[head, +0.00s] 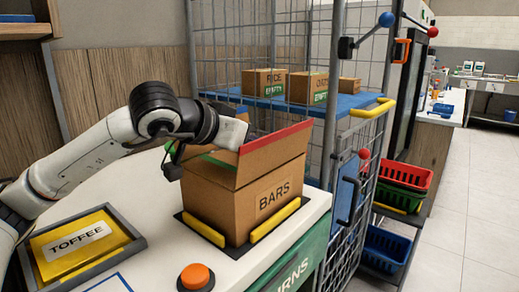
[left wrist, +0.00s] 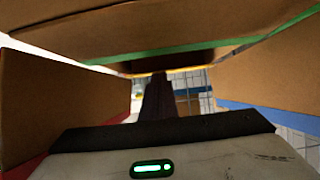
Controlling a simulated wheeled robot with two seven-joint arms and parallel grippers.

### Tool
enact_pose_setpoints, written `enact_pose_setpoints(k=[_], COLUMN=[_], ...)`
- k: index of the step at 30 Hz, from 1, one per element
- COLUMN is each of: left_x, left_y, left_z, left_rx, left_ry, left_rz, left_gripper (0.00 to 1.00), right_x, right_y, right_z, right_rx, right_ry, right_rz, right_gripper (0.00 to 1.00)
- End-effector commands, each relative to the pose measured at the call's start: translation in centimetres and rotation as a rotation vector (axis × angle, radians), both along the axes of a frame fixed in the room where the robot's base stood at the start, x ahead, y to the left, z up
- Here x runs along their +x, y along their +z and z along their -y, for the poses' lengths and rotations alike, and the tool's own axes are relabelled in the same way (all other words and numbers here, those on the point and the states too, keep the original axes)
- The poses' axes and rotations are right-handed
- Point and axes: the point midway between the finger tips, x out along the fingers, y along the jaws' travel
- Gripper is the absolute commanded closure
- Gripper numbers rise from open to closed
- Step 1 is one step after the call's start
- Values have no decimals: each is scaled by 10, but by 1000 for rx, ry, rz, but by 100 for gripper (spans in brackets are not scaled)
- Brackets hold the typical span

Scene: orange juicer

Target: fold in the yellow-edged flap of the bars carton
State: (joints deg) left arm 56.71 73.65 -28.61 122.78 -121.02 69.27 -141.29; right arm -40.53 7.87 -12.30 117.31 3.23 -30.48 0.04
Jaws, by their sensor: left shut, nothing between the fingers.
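The bars carton (head: 245,193) stands on the white counter, label facing front. Its red-edged flap (head: 275,145) stands up and leans outward. The green-edged flap (head: 218,160) shows at the left. My left gripper (head: 232,133) reaches over the carton's top, its fingertips hidden behind the red-edged flap. In the left wrist view the shut, empty fingers (left wrist: 158,97) point between brown cardboard panels. A green-edged panel (left wrist: 170,55) spans above them. A thin yellowish edge (left wrist: 150,74) shows just beyond the fingertips, probably the yellow-edged flap; its angle is unclear. My right gripper is not in view.
Yellow corner guides (head: 274,220) hold the carton's base on a dark mat. A toffee tray (head: 80,245) and an orange button (head: 195,277) are on the counter nearby. A wire cage (head: 330,150) with a blue shelf of small cartons stands close behind.

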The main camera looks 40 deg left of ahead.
Motion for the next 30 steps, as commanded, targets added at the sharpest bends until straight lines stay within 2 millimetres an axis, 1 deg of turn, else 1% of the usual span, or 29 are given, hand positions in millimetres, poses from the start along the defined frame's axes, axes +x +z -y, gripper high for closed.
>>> enact_pose_setpoints(k=[3,12,24,30], left_x=[-1,-2,-2,-2], left_y=[-5,-8,-8,-1], left_z=[0,0,0,0], left_rx=[1,1,0,0], left_ry=[0,-1,0,0], left_rz=[-1,-1,-1,-1], left_gripper=[100,100,100,100], right_x=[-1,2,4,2], right_y=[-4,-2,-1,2], right_z=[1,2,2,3], right_rx=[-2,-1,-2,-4], right_ry=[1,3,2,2], right_rz=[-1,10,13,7], right_gripper=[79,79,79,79])
